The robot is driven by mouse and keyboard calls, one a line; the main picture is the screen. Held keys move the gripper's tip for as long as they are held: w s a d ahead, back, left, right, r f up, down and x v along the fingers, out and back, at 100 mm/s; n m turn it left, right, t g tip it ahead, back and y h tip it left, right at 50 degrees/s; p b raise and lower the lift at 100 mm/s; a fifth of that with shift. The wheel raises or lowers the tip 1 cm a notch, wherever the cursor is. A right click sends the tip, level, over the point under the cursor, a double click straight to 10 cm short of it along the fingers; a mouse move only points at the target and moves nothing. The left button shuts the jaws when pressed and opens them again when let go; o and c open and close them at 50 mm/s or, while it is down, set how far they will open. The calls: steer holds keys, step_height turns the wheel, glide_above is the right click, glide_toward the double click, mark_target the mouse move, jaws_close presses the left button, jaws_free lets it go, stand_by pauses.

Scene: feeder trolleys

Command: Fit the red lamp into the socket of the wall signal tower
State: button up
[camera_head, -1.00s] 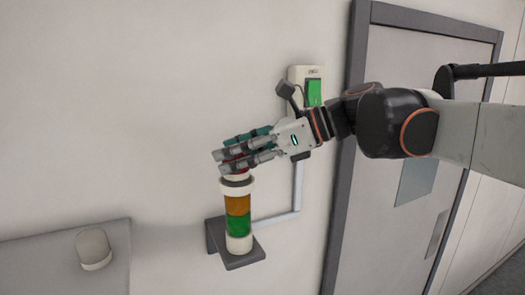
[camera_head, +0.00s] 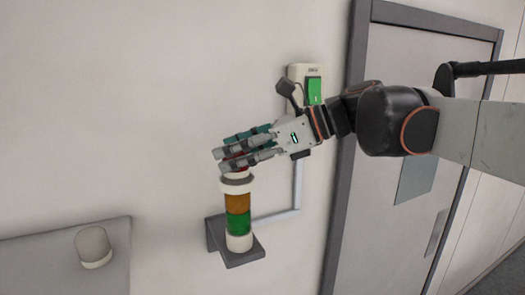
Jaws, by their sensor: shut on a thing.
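The wall signal tower (camera_head: 238,215) stands upright on a dark bracket (camera_head: 236,257), with an orange section above a green one and a pale ring at its top. My gripper (camera_head: 222,161) is shut on the red lamp (camera_head: 235,163), directly above the tower's top. Only a little red shows between the fingers, and the lamp's pale base (camera_head: 236,175) shows below them. The base is at the tower's top ring; I cannot tell whether it is seated in the socket. The socket's inside is hidden.
A grey-white lamp (camera_head: 93,246) stands on a grey surface (camera_head: 40,262) at lower left. A box with a green switch (camera_head: 314,90) is on the wall behind my wrist, with a conduit (camera_head: 297,190) running down to the tower. A grey-framed door (camera_head: 400,190) is at right.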

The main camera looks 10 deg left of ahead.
steer(key=shift+f+b, duration=0.65)
steer(key=shift+f, duration=0.4)
steer(key=o, duration=1.2)
steer(key=shift+c, duration=0.2)
steer(key=w+v, duration=0.1)
steer(key=v, duration=1.1)
steer(key=s+d+f+n+t+h+b, duration=0.2)
steer(key=s+d+f+n+h+b, duration=0.2)
steer(key=f+b, duration=0.7)
steer(key=s+d+f+n+t+h+b, duration=0.2)
steer(key=s+d+f+n+h+b, duration=0.3)
steer(key=f, duration=2.7)
steer(key=s+d+f+n+t+h+b, duration=0.2)
steer(key=d+f+n+b, duration=0.7)
steer(key=f+b, duration=0.9)
steer(key=s+d+f+h, duration=0.2)
steer(key=s+f, duration=0.1)
steer(key=f, duration=0.1)
steer(key=shift+s+f+n+h+b, duration=0.2)
steer(key=shift+n+h+b, duration=0.1)
steer(key=shift+n+b, duration=0.1)
